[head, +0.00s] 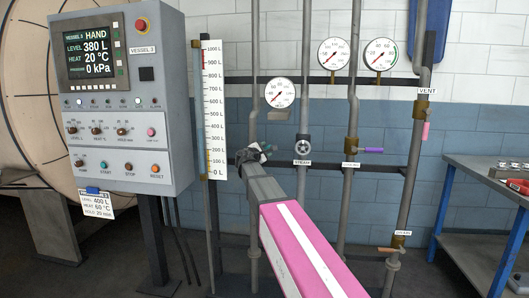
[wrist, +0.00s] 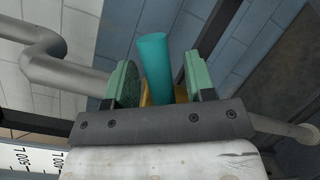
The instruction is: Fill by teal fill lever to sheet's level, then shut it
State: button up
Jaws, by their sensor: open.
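The teal fill lever (wrist: 154,66) stands between the two green-padded fingers of my gripper (wrist: 162,82) in the wrist view. The fingers are open, with a gap on each side of the lever. In the head view my gripper (head: 257,152) is at the pipe right of the level scale and hides the lever. The panel display (head: 88,54) reads HAND, level 380 L, heat 20 °C, 0 kPa. The sheet (head: 98,204) under the panel reads level 400 L, heat 60 °C; its last line is small, seemingly hold 20 min.
The level scale (head: 214,110) stands left of my gripper. A steam valve wheel (head: 303,146), a purple lever (head: 372,150), a pink vent lever (head: 426,131) and an orange drain lever (head: 390,250) are to the right. A blue workbench (head: 490,180) stands at far right.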

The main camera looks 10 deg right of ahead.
jog(key=shift+c, duration=0.4)
grip_shut()
jog(key=shift+s+d+f+m+g+y, duration=0.1)
jog(key=shift+d+f+m+g+y, duration=0.2)
jog(key=shift+f+m, duration=0.6)
jog(key=shift+s+d+f+m+g+y, duration=0.15)
jog(key=shift+f+m+y, duration=0.2)
jog(key=shift+f+m, duration=0.55)
jog(key=shift+s+d+f+m+g+y, duration=0.15)
jog(key=shift+d+f+m+y, duration=0.15)
jog(key=shift+f+m, duration=0.6)
jog(key=shift+w+r+m, duration=0.1)
jog(key=shift+r+m, duration=0.05)
jog(key=shift+m, duration=0.15)
jog(key=shift+o, duration=0.4)
grip_release()
